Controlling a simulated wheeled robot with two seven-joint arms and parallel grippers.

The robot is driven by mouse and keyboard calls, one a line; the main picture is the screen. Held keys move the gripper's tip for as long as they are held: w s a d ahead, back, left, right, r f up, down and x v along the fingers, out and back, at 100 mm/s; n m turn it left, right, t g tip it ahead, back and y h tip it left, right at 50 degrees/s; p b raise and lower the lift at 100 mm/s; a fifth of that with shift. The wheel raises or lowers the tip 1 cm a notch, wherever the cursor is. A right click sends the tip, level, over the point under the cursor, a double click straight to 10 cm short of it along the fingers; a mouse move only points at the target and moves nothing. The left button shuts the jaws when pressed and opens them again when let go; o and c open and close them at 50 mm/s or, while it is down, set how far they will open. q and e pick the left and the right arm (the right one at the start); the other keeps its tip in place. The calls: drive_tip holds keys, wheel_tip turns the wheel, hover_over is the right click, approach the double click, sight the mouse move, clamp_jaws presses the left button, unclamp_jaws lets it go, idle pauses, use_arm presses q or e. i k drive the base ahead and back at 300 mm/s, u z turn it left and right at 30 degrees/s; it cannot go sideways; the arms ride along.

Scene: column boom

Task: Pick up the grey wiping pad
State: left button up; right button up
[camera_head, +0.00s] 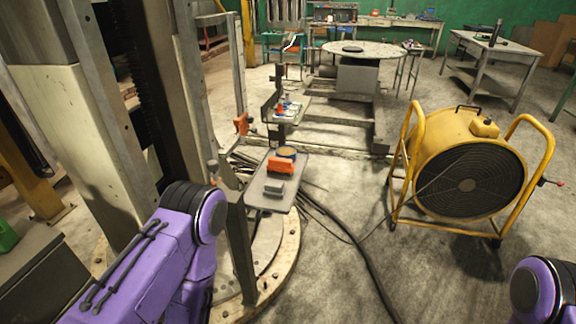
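A small grey block that looks like the wiping pad (274,186) lies on a grey tray (266,203) near the middle of the head view. It sits on the near half of the tray, in front of an orange object (281,165). My purple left arm shows at the lower left and part of my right arm at the lower right edge. Neither gripper shows in the view. Nothing is seen touching the grey block.
A grey post (239,250) rises just left of the tray. A tall column (85,130) fills the left side. Black cables (350,235) run over the floor below the tray. A yellow drum fan (468,165) stands right. The floor between tray and fan is mostly open.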

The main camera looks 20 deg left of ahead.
sight(272, 187)
drive_tip(key=i, duration=0.7)
drive_tip(key=z, duration=1.4)
drive_tip(key=i, duration=0.95)
drive_tip(key=u, duration=2.75)
